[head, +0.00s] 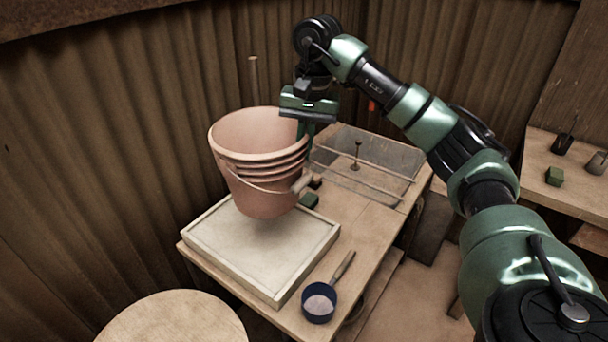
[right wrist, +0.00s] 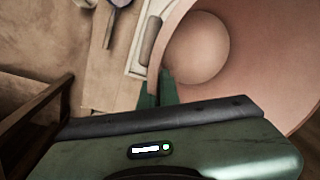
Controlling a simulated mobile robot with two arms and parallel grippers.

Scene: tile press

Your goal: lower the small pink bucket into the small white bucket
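The pink bucket (head: 258,172) hangs upright, slightly tilted, over a framed white tray (head: 220,245) in the head view. A shadow lies on the tray below it. My right gripper (head: 306,128) is shut on the right side of the bucket's rim. In the right wrist view, a finger (right wrist: 157,92) is at the rim, and the pink bucket's inside (right wrist: 265,55) and round bottom show. I see no white bucket in either view. My left gripper is not in view.
The tray sits on a wooden table (head: 365,240). A blue scoop (head: 319,302) lies at the table's front, right of the tray. A clear-sided box (head: 375,160) stands behind right. A round wooden top (head: 172,320) is at front left. Corrugated walls close off the back and left.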

